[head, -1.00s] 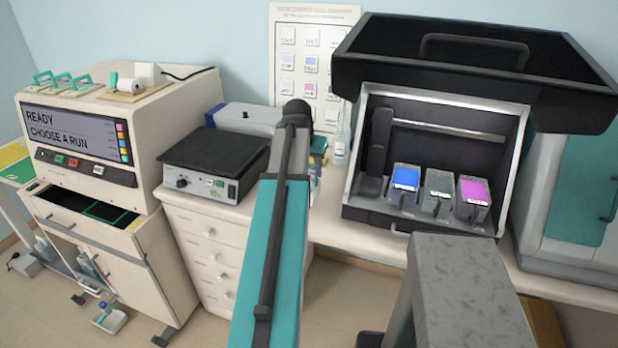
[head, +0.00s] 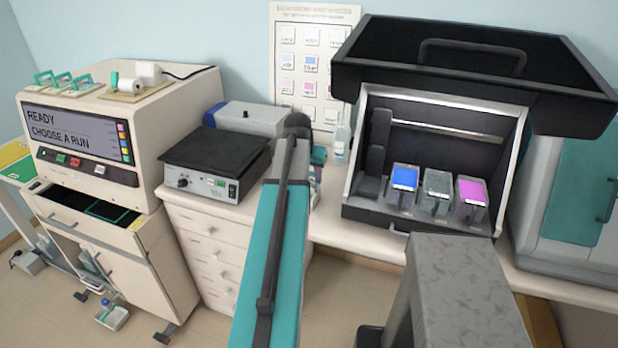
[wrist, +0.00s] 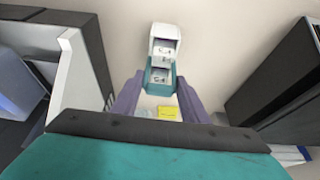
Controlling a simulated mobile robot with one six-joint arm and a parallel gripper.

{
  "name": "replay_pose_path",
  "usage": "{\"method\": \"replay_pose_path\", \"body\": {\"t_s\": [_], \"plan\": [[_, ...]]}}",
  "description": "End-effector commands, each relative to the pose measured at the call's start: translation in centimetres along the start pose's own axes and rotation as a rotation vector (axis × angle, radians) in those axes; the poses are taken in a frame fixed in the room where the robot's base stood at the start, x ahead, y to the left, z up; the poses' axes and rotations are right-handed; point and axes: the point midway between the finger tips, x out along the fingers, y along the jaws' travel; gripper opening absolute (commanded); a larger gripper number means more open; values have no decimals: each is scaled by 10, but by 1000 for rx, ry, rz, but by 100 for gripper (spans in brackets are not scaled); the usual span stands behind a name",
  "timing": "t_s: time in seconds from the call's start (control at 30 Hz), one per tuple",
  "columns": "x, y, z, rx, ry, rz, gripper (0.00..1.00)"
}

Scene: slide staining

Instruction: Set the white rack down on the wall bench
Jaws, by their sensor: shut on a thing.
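In the wrist view, my gripper (wrist: 160,98) has its two purple fingers closed around a teal part at the near end of the white rack (wrist: 165,42). The rack shows dark markings on pale faces and points away from my gripper. A pale plain surface lies behind it; I cannot tell whether the rack touches it. In the head view, the wall bench (head: 345,233) is a white top along the wall. My own arm hides the gripper and rack there.
A black-lidded cabinet (head: 470,75) with three coloured containers (head: 437,195) stands on the bench. A hotplate (head: 215,165) stands left, with a blue-and-white device (head: 255,118) behind it. A clear bottle (head: 342,138) stands by the wall. Dark bodies flank the rack in the wrist view.

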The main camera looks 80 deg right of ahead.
Motion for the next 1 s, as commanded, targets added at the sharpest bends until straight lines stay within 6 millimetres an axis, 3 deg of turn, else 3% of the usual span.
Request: {"method": "replay_pose_path", "body": {"t_s": [0.1,0.13,0.23,0.7,1.0], "plan": [[3,0,1,0,0,0,6],[2,0,1,0,0,0,44],[2,0,1,0,0,0,59],[-2,0,0,0,0,0,59],[-24,0,0,0,1,0,59]]}}
